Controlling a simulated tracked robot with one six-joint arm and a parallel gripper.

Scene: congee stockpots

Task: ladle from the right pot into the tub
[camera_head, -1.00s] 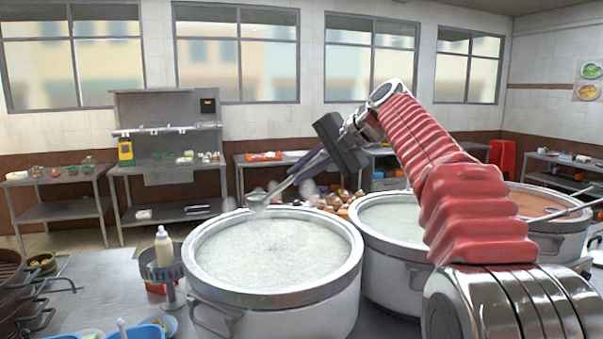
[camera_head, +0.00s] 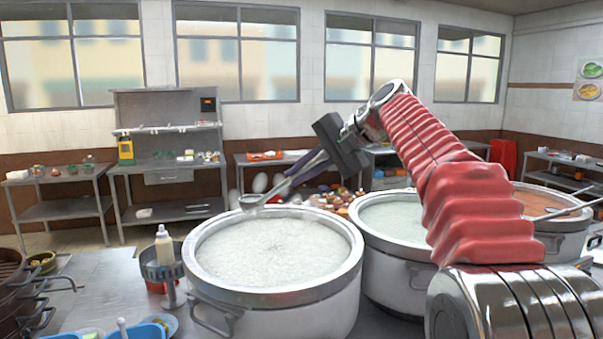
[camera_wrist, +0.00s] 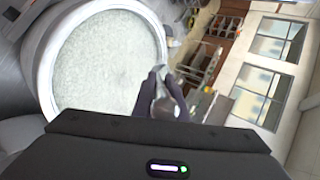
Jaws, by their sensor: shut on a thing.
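My gripper (camera_head: 298,168) is shut on the handle of a metal ladle (camera_head: 270,194). The ladle slants down to the left, its bowl above the far left rim of the near pot (camera_head: 353,268), which holds pale congee. In the wrist view the ladle (camera_wrist: 160,91) shows between the dark fingers, beside the pot's rim (camera_wrist: 44,62). What the bowl holds cannot be made out. The right pot (camera_head: 556,243), with orange-red contents, stands at the far right, partly behind my arm. A blue tub (camera_head: 152,331) is cut off at the bottom edge.
A middle pot (camera_head: 392,262) of pale congee stands between the other two. A squeeze bottle (camera_head: 164,247) in a holder stands left of the near pot. Dark stacked cookware (camera_head: 12,285) is at the left edge. Long handles (camera_head: 580,207) cross the right pot.

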